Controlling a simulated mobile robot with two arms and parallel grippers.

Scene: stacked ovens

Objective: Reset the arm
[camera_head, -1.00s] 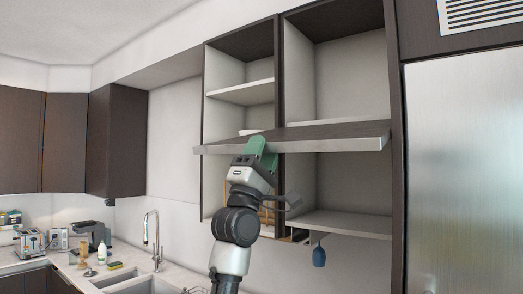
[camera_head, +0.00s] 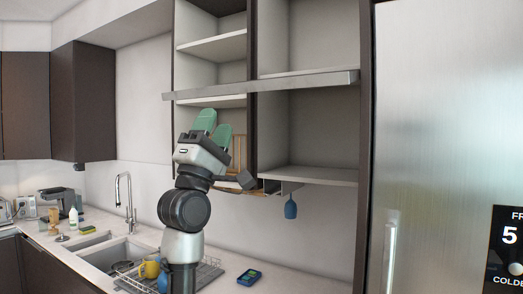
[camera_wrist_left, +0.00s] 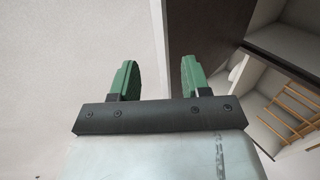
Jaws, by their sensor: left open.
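My left gripper (camera_head: 214,128) has green fingers and stands raised in front of the open wall cabinet (camera_head: 308,174), below its lifted door (camera_head: 265,87). In the left wrist view its two fingers (camera_wrist_left: 157,80) are apart with nothing between them. A dark cabinet panel (camera_wrist_left: 205,40) lies beyond the fingers there. The fingers appear clear of the door in the head view. My left arm rises from the bottom of the head view, over the counter. My right gripper is not in view.
A steel fridge (camera_head: 440,120) stands at the right. Below are a sink (camera_head: 115,254), a tap (camera_head: 126,200), a dish rack (camera_head: 205,272) with a yellow mug (camera_head: 151,267), and a small blue item (camera_head: 249,277) on the counter. A blue object (camera_head: 290,208) hangs under the cabinet.

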